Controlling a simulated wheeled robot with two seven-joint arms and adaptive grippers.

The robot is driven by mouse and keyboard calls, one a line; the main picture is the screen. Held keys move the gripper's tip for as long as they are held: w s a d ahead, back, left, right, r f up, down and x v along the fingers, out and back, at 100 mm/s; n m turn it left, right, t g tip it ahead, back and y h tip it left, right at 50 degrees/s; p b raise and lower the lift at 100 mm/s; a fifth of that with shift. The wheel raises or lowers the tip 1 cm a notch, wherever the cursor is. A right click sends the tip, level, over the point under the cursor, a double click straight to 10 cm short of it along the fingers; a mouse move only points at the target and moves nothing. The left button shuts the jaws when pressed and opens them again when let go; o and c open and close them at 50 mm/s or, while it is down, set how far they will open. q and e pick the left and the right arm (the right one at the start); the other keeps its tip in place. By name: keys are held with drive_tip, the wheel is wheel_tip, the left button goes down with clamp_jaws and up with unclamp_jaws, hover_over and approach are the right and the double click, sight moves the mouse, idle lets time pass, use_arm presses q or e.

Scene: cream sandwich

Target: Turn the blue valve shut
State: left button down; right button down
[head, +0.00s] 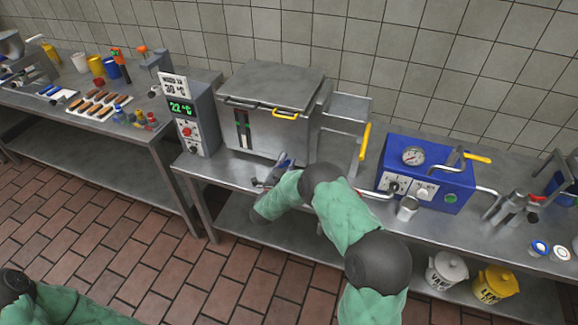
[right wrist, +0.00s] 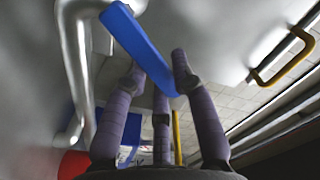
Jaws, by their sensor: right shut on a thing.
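The blue valve handle (right wrist: 140,42) is a flat blue lever that crosses the right wrist view slantwise, beside a bent steel pipe (right wrist: 78,60). My right gripper (right wrist: 160,72) is shut on its lower end, with purple fingers on both sides of it. In the head view my right gripper (head: 274,176) is at the lower front of the steel vat (head: 265,130). There the valve is mostly hidden by the gripper and small, so its angle is hard to read. Of my left arm only part shows at the bottom left; its gripper is out of the picture.
The lidded vat has a yellow handle (head: 285,115). A control box with a green display (head: 181,108) stands to its left, and a blue machine (head: 425,175) to its right. A red thing (right wrist: 73,165) shows in the wrist view.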

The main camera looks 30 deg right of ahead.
drive_tip(key=n, duration=0.1)
drive_tip(key=w+a+r+n, duration=0.1)
drive_tip(key=n, duration=0.1)
drive_tip(key=n+p, duration=0.1)
drive_tip(key=shift+w+a+r+n, duration=0.15)
drive_tip(key=shift+w+r+n, duration=0.05)
drive_tip(key=shift+w+n, duration=0.1)
drive_tip(key=shift+w+a+r+n+p, duration=0.1)
drive_tip(key=shift+w+a+n+p, duration=0.15)
drive_tip(key=shift+n, duration=0.6)
drive_tip(key=shift+w+a+r+n+p, duration=0.1)
drive_tip(key=shift+w+a+n, duration=0.25)
drive_tip(key=shift+n, duration=0.5)
drive_tip(key=c, duration=1)
unclamp_jaws()
drive_tip(key=shift+f, duration=0.1)
drive_tip(key=v, duration=1.2)
